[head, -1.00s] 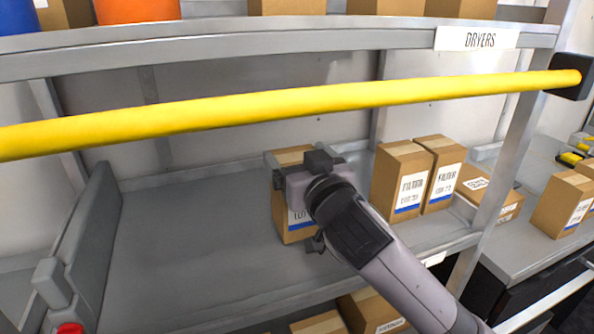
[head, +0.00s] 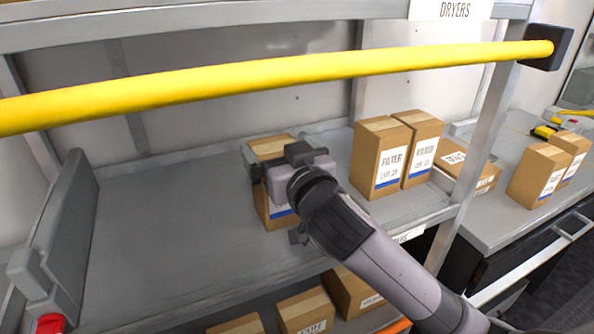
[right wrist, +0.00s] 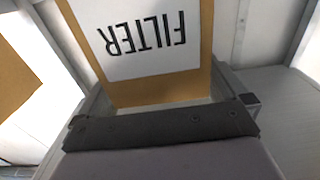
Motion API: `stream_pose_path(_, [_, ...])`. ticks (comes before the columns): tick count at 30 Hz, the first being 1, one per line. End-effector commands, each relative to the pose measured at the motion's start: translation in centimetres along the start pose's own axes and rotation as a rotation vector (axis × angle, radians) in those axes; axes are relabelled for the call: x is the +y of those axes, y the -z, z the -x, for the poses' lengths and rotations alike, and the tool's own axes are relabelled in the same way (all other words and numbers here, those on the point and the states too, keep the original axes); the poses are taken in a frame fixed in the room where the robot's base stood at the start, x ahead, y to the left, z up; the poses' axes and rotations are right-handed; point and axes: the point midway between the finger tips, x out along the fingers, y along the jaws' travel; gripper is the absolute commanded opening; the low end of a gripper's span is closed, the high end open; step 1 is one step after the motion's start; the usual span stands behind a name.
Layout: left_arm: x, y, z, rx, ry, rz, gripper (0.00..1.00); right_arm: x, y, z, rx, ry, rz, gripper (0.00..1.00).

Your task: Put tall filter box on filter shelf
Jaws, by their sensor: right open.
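A tall brown filter box (head: 268,149) stands upright on the middle grey shelf (head: 165,225), partly hidden behind my right gripper (head: 277,188). That gripper is open at the front of the box. In the right wrist view the box's white FILTER label (right wrist: 143,45) appears upside down, and the box stands between the open fingers. I cannot tell if either finger touches it. Two more upright filter boxes stand side by side to the right on the same shelf, one left (head: 380,158) and one right (head: 421,150). My left gripper is out of view.
A yellow bar (head: 270,86) crosses in front of the shelf, above the boxes. A grey upright panel (head: 68,235) stands at the left. The shelf's left part is clear. More boxes (head: 306,312) sit below, and others (head: 538,175) on the right counter.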

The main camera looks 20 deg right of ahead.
Motion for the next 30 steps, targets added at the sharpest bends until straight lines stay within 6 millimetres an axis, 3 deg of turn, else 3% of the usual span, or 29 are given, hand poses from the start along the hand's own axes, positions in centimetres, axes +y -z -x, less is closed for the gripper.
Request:
stream_pose_path(15, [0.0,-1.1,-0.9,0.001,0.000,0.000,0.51,0.0,-0.2,8.9,0.000,0.002,-0.004,1.00])
stream_pose_path(21, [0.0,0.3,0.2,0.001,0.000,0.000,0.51,0.0,0.1,10.2,-0.003,0.001,0.000,1.00])
stream_pose_path(30, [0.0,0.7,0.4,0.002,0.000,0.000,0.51,0.0,0.0,10.9,0.001,0.001,0.001,1.00])
